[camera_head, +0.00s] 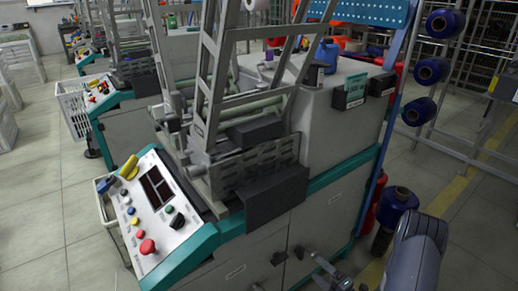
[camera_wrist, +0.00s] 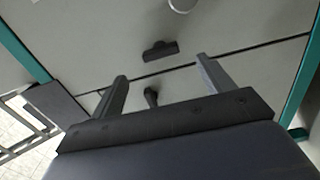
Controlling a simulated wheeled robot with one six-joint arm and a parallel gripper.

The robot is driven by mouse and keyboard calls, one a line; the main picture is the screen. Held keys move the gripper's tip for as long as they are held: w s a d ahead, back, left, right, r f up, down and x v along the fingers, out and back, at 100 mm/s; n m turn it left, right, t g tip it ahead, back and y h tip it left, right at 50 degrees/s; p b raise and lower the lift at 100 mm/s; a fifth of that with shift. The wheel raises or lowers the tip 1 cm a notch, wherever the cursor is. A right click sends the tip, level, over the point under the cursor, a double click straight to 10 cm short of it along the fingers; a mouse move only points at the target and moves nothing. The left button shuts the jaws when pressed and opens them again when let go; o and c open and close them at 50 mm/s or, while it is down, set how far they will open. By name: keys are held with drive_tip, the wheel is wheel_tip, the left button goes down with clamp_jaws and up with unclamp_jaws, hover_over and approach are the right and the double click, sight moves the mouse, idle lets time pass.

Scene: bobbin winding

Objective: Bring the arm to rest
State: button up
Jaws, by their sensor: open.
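My gripper (camera_wrist: 162,74) is open, its two dark fingers spread wide with nothing held between them. In the wrist view it faces the grey cabinet front (camera_wrist: 85,50) of the winding machine, where a black handle (camera_wrist: 160,50) shows beyond the fingertips. A small dark knob (camera_wrist: 152,97) shows between the fingers; I cannot tell how far off it is. In the head view my arm comes in at the bottom right, and the gripper is low in front of the machine, partly cut off by the frame edge.
The control panel (camera_head: 157,205) with coloured buttons and a red knob (camera_head: 147,247) is at the left. A metal frame (camera_head: 215,75) stands on the machine. Blue bobbins (camera_head: 432,70) hang on a post at the right. A blue spool (camera_head: 395,205) stands behind my arm. Open floor (camera_head: 50,200) lies left.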

sight(303, 255)
drive_tip(key=shift+n, duration=0.8)
drive_tip(key=b+x, duration=0.1)
drive_tip(key=x, duration=0.6)
drive_tip(key=n, duration=0.7)
drive_tip(key=shift+a+r, duration=0.1)
drive_tip(key=shift+r, duration=0.05)
drive_tip(key=n+p, duration=0.1)
drive_tip(key=n, duration=0.4)
drive_tip(key=shift+n, duration=0.3)
drive_tip(key=shift+a+n+p, duration=0.1)
drive_tip(key=shift+n+p, duration=0.45)
drive_tip(key=shift+n, duration=1.35)
